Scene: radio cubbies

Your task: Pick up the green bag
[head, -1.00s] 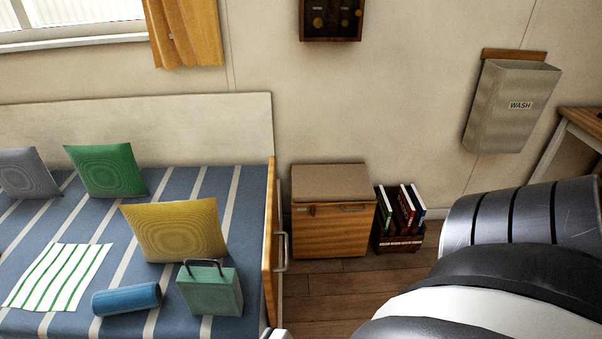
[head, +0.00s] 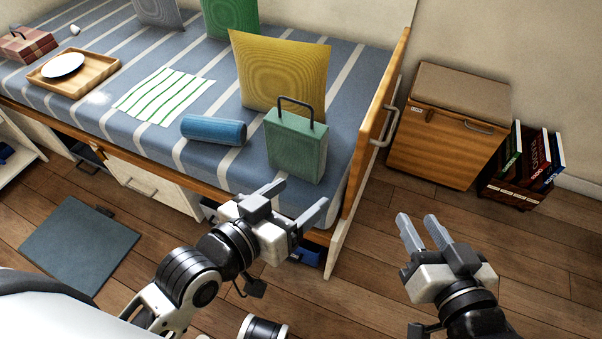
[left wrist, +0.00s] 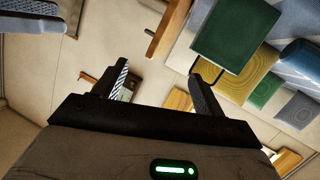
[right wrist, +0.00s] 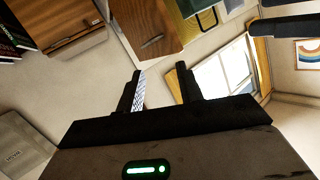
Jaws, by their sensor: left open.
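The green bag (head: 297,148) is boxy with a dark loop handle on top. It stands upright on the near right corner of the striped bed, in front of the yellow pillow (head: 279,72). It also shows as a dark green block in the left wrist view (left wrist: 232,35). My left gripper (head: 296,198) is open and empty, just in front of and below the bag in the head view, apart from it as far as I can tell. My right gripper (head: 424,232) is open and empty over the floor, right of the bed.
A blue roll (head: 213,130) lies left of the bag, with a striped cloth (head: 164,96) beyond. The bed's wooden end board (head: 372,125) with a metal rail rises right of the bag. A wooden cabinet (head: 437,150) and a book crate (head: 515,190) stand further right.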

